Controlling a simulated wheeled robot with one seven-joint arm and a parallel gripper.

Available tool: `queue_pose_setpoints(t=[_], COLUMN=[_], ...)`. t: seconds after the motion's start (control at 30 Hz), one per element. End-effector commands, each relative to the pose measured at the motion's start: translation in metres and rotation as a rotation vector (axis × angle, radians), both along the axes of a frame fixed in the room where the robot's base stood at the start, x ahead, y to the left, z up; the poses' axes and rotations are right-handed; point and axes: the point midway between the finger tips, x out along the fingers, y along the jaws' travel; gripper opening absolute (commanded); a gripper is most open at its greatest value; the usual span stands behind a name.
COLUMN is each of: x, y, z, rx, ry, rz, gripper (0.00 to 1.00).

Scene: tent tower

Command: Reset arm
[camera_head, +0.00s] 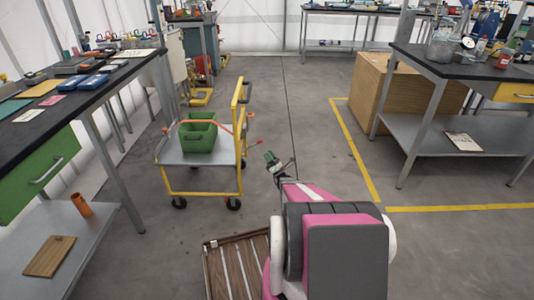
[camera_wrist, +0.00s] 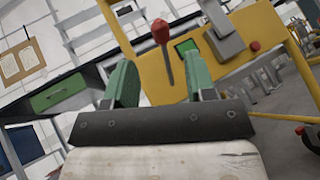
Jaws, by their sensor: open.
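My gripper (camera_head: 272,162) shows in the head view at the end of my pink and grey arm, over the floor to the right of the cart. In the wrist view my gripper (camera_wrist: 170,88) has its two green fingers apart, with nothing held between them. A yellow-framed cart (camera_head: 200,193) with a grey deck stands in front and to the left, apart from my gripper. A green bin (camera_head: 198,134) sits on its deck.
A workbench (camera_head: 120,75) with several small items runs along the left, with an orange cylinder (camera_head: 81,205) on its lower shelf. Another bench (camera_head: 440,68) stands at the right, beside a wooden crate (camera_head: 408,92). The grey floor (camera_head: 300,105) between them is clear.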

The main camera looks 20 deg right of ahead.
Motion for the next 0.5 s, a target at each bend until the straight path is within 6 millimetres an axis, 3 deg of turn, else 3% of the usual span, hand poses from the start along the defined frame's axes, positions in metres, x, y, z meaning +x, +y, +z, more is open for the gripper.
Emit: queue_pose_setpoints(t=[0.37, 0.5], x=[0.0, -0.003], y=[0.0, 0.014], z=[0.0, 0.008], rx=[-0.001, -0.052], ry=[0.001, 0.004], rz=[0.0, 0.017], gripper=[0.5, 0.5])
